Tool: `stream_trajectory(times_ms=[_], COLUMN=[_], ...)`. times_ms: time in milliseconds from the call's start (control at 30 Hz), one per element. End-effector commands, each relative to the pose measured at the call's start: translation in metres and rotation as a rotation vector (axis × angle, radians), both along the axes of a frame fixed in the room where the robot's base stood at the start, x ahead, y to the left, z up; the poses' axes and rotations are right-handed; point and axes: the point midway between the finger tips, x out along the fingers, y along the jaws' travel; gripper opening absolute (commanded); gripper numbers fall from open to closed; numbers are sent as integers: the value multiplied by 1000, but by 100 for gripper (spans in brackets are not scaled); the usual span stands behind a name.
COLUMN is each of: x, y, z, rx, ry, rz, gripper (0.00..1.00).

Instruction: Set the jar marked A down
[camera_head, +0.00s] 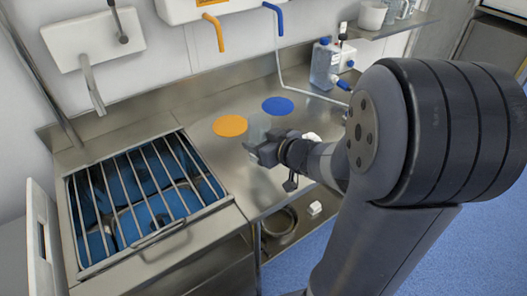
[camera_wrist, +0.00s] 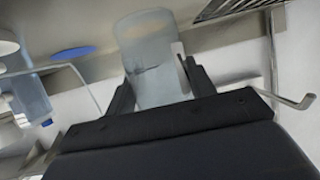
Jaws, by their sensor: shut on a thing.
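My gripper (camera_head: 268,152) is above the steel counter (camera_head: 218,161), near its front edge. In the wrist view my gripper (camera_wrist: 160,90) is shut on a translucent, pale jar (camera_wrist: 155,55), held between its two fingers. The same jar (camera_head: 258,127) shows faintly behind my gripper in the head view. No letter on it can be read, so I cannot tell whether it is marked A. An orange disc (camera_head: 230,126) and a blue disc (camera_head: 278,106) lie on the counter behind my gripper.
A sink with a metal grate (camera_head: 150,187) over blue contents is at the left. A clear bottle with a blue cap (camera_head: 322,66) stands at the back right. Taps and hoses hang on the back wall. The counter around the discs is mostly clear.

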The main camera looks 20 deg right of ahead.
Motion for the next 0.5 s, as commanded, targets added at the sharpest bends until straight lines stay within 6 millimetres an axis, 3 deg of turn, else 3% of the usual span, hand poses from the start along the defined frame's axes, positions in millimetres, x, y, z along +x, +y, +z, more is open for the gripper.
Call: stream_trajectory(times_ms=[200,500], x=[0,0], y=[0,0], z=[-34,-36], rx=[1,0], ry=[3,0], rz=[0,-1], gripper=[28,28])
